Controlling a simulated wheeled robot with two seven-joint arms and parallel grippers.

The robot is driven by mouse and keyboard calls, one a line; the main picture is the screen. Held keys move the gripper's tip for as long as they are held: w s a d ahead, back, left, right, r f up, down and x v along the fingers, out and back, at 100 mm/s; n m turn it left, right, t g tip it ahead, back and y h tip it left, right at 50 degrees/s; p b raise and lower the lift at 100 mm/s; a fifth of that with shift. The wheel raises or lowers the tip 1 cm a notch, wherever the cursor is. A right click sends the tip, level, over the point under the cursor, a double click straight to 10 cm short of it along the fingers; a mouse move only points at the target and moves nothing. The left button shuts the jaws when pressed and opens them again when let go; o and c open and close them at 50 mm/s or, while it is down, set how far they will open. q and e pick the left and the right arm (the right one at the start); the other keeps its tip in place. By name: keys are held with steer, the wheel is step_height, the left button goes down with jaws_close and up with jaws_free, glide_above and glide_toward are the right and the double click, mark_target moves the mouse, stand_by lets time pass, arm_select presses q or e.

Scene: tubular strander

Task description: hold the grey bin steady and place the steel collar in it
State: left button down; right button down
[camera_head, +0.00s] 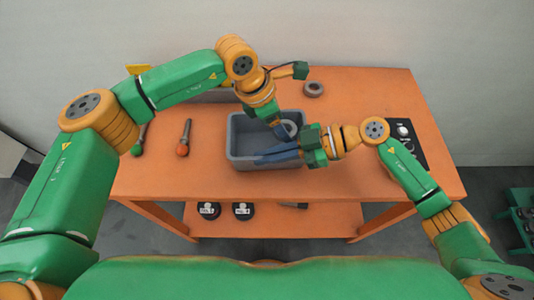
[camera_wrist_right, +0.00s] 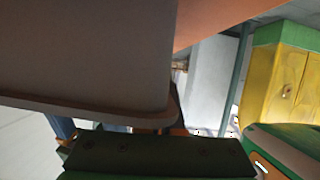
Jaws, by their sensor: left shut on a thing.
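The grey bin (camera_head: 233,137) stands on the orange table, and its wall fills the upper left of the right wrist view (camera_wrist_right: 90,50). My left gripper (camera_head: 279,127) reaches down into the bin's opening from the far side, shut on the pale grey ring-shaped steel collar (camera_head: 291,128). The collar is within the bin's outline; I cannot tell whether it touches the floor. My right gripper (camera_head: 272,155) comes in from the right, its blue fingers lying across the bin's near right part. The gap between these fingers and their contact with the bin are unclear.
Two tools, one with a red end (camera_head: 183,147), lie on the orange table (camera_head: 215,180) left of the bin. A brown ring (camera_head: 313,89) lies behind it. A dark board (camera_head: 407,138) is at the right. The table's front strip is clear.

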arm_select(q)
jaws_free()
steer(key=shift+w+a+f, duration=0.1)
steer(key=shift+w+a, duration=0.05)
arm_select(e)
steer(key=shift+s, duration=0.1)
steer(key=shift+f, duration=0.2)
arm_select(q)
steer(key=v, duration=1.2)
arm_select(e)
steer(key=shift+r, duration=0.1)
steer(key=c, duration=1)
jaws_free()
steer(key=shift+w, duration=0.2)
